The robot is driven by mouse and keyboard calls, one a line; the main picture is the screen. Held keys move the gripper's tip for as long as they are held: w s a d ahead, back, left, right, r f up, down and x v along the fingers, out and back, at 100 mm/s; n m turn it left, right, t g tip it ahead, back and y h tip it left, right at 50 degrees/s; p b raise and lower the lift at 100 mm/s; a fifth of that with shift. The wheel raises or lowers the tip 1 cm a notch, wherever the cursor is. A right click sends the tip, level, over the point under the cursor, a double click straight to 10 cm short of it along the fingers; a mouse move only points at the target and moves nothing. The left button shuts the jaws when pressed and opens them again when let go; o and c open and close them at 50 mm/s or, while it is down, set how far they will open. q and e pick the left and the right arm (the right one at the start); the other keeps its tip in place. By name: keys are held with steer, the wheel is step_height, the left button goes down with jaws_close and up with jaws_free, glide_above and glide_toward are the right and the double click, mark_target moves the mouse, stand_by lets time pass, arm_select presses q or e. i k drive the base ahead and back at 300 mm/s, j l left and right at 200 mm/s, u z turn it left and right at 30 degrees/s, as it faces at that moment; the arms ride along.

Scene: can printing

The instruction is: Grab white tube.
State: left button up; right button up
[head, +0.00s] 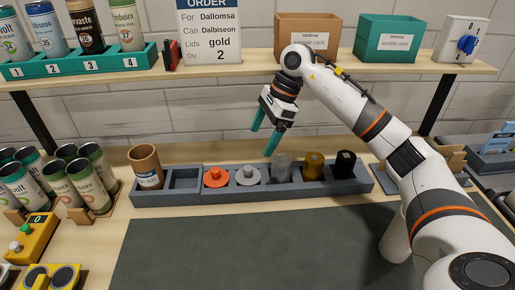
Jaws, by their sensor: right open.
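A pale grey-white, see-through tube (282,167) stands upright in a compartment of the long grey tray (270,204). It is the nearest match to a white tube. My right gripper (262,142), with teal fingers, is open and empty. It hangs above and a little left of the pale tube, near the tray's back edge, with its fingers tilted. No contact with the tube shows. My left gripper is not in view.
The tray also holds a brown can (146,167), orange lids (216,177), a silver lid (248,175), a gold piece (314,165) and a black piece (345,165). One compartment (184,179) is empty. The dark mat (250,245) is clear. A shelf (230,68) runs above.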

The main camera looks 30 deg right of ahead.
mark_target(394, 246)
steer(key=k, duration=2)
